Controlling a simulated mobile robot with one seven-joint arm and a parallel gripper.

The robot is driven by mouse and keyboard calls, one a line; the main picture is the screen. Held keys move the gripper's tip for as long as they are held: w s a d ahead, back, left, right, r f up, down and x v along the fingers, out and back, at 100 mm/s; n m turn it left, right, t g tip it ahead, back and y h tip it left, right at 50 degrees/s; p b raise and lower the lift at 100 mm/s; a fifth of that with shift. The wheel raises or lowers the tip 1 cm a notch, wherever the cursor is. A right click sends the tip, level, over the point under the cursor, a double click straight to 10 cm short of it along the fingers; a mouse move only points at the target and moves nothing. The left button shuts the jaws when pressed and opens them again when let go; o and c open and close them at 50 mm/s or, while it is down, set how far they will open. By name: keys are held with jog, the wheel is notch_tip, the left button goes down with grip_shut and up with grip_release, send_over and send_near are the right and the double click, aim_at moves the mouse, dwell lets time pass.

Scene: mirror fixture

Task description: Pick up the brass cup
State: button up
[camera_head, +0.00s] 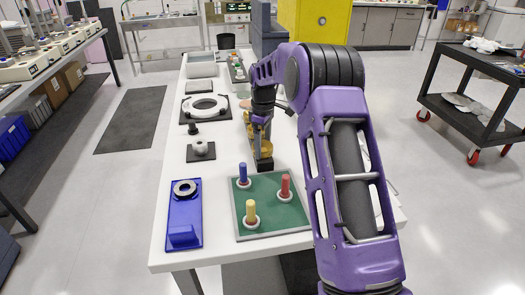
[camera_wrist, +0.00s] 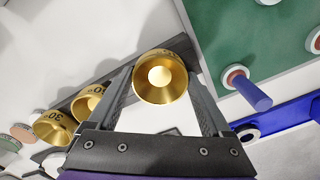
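Three brass cups show in the wrist view: one (camera_wrist: 160,78) between my gripper's fingers, and two more, a middle one (camera_wrist: 91,103) and a left one (camera_wrist: 54,129), with dark markings on their outsides. A dark bar (camera_wrist: 84,74) runs behind them. My gripper (camera_wrist: 160,60) is open, its two fingers spread on either side of the first cup; I cannot tell whether they touch it. In the head view, my gripper (camera_head: 260,119) is over the brass pieces (camera_head: 266,148), which my wrist partly hides, beside a dark block (camera_head: 264,164).
A green board (camera_head: 270,212) with blue, red and yellow pegs lies in front. A blue fixture (camera_head: 184,215) with a ring stands to its left. A grey part (camera_head: 201,149) and a white ring (camera_head: 204,107) sit further back on the white table (camera_head: 163,205).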

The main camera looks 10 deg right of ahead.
aim_at(263, 150)
jog(key=shift+r, duration=0.1)
jog(key=c, duration=0.6)
notch_tip(263, 150, up, 10)
dwell(0.4)
